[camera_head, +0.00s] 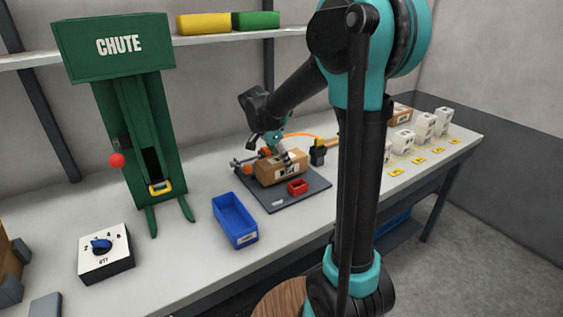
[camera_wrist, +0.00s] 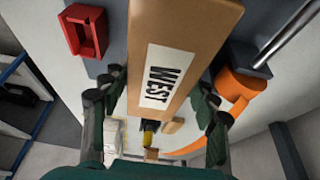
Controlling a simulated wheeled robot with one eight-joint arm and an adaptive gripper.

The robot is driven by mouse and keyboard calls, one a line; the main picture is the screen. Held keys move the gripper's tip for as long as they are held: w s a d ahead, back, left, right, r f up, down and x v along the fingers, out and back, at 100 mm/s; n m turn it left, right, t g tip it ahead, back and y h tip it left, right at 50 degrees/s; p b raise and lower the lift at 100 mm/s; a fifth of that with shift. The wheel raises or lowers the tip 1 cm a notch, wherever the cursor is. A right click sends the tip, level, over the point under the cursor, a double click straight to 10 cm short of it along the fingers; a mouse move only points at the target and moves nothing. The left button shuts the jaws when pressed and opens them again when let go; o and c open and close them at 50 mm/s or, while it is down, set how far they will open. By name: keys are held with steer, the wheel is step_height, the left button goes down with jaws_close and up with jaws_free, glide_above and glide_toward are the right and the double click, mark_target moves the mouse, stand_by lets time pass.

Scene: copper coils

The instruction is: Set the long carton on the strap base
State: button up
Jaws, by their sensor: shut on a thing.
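The long carton (camera_head: 283,172) is a brown box with a white label. In the wrist view the carton (camera_wrist: 178,30) lies between my fingers and its label reads WEST. My gripper (camera_head: 285,158) comes down on it from above and is shut on it; both fingers show in the wrist view (camera_wrist: 158,98). The strap base (camera_head: 281,203) is a dark grey plate on the bench, with an orange strap part (camera_head: 248,169) at its left rear. The carton is over the base; I cannot tell whether it touches it.
A small red tray (camera_head: 298,187) is on the plate, close in front of the carton. A blue bin (camera_head: 235,219) stands to the left. The green chute (camera_head: 140,130) rises farther left. Several white boxes (camera_head: 403,141) stand at the right. Bare bench lies in front of the plate.

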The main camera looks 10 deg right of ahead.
steer(key=shift+f, duration=0.45)
steer(key=o, duration=1.6)
steer(key=shift+f, duration=0.15)
steer(key=v, duration=1.2)
steer(key=shift+s+a, duration=0.1)
